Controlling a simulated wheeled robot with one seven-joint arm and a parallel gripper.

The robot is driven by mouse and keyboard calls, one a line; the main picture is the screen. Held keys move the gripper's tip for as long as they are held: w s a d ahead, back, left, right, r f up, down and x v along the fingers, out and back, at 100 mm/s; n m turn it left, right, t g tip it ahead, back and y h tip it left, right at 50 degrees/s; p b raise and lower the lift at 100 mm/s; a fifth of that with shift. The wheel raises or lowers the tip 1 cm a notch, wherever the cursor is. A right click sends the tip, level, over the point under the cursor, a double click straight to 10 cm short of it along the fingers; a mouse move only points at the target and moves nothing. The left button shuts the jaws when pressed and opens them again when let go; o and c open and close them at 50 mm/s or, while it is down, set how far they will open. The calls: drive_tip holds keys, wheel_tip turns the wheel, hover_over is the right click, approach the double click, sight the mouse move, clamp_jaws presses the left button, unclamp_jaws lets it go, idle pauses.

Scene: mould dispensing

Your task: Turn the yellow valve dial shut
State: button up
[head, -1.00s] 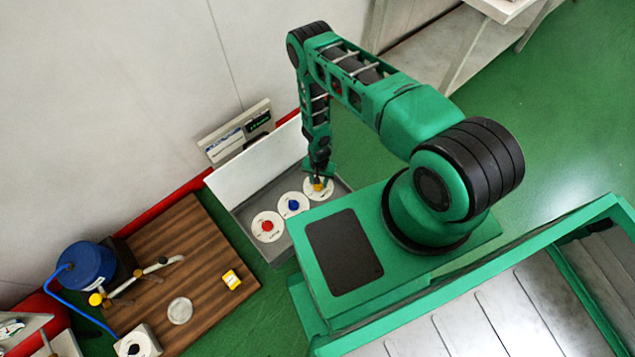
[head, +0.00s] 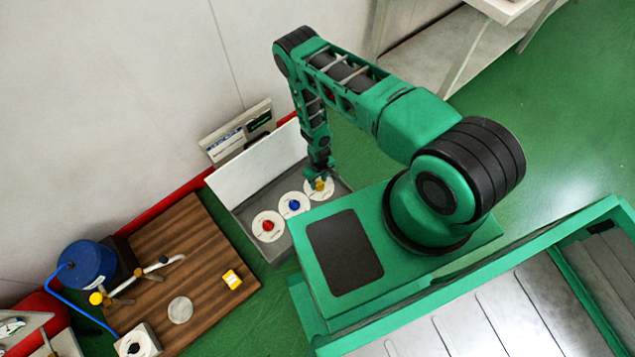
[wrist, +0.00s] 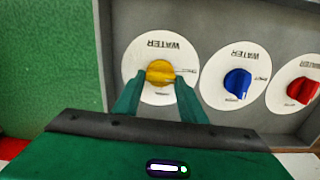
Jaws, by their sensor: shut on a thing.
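The yellow valve dial (head: 319,186) sits on a round white plate at the right end of a row of three dials on the grey panel. It also shows in the wrist view (wrist: 160,73), at the left of the row, with "WATER" printed on its plate. My gripper (head: 319,180) is over this dial, pointing down. In the wrist view, my gripper's green fingers (wrist: 158,88) stand on either side of the yellow knob, shut on it. The fingers partly cover the lower part of the plate.
A blue dial (head: 294,205) and a red dial (head: 268,226) sit beside the yellow one on the same panel (head: 332,207). A white upright board (head: 258,158) stands behind the panel. A wooden table (head: 200,240) with a blue drum (head: 88,267) is at the left.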

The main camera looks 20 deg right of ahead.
sight(318, 183)
drive_tip(key=shift+s+n, duration=0.15)
drive_tip(key=shift+n, duration=1.05)
drive_tip(key=shift+a, duration=0.1)
drive_tip(key=o, duration=1.1)
drive_tip(key=shift+c, duration=0.2)
drive_tip(key=shift+r, duration=0.1)
drive_tip(key=shift+w+r, duration=0.2)
drive_tip(key=shift+r, duration=0.05)
wheel_tip(318, 183, up, 10)
